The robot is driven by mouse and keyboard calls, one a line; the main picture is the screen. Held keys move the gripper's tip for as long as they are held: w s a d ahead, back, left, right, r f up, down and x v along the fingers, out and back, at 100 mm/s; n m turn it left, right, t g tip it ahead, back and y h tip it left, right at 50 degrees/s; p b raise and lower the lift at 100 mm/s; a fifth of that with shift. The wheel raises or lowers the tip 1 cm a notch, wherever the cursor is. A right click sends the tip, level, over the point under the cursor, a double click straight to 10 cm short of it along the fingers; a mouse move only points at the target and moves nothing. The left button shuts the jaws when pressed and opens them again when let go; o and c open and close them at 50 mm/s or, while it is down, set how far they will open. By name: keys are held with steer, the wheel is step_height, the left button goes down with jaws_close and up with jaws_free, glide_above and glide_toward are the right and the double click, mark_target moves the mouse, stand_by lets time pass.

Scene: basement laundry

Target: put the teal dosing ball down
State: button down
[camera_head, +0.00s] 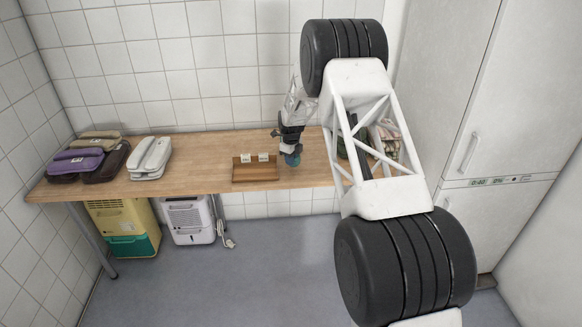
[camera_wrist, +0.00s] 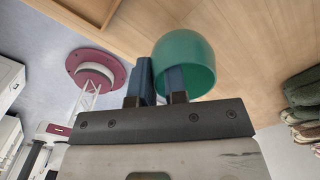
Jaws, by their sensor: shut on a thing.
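The teal dosing ball (camera_wrist: 192,52), a cup-like shell with an open rim, is in my gripper (camera_wrist: 160,82). In the wrist view one blue finger reaches inside its rim and the other stands outside, so its wall is between them. In the head view my gripper (camera_head: 291,147) points down over the wooden table (camera_head: 215,155), with the ball (camera_head: 292,160) below it, just right of a shallow wooden tray (camera_head: 255,179). I cannot tell whether the ball touches the table.
The tray holds two small white items (camera_head: 263,157). Folded cloths (camera_wrist: 302,100) lie to the right, partly behind my arm in the head view. Bare tabletop separates tray and white case.

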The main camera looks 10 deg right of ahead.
steer(key=shift+f, duration=1.7)
steer(key=shift+f, duration=0.15)
steer(key=c, duration=1.2)
jaws_free()
steer(key=shift+o, duration=0.2)
step_height(320, 180, up, 12)
steer(key=shift+r, duration=0.2)
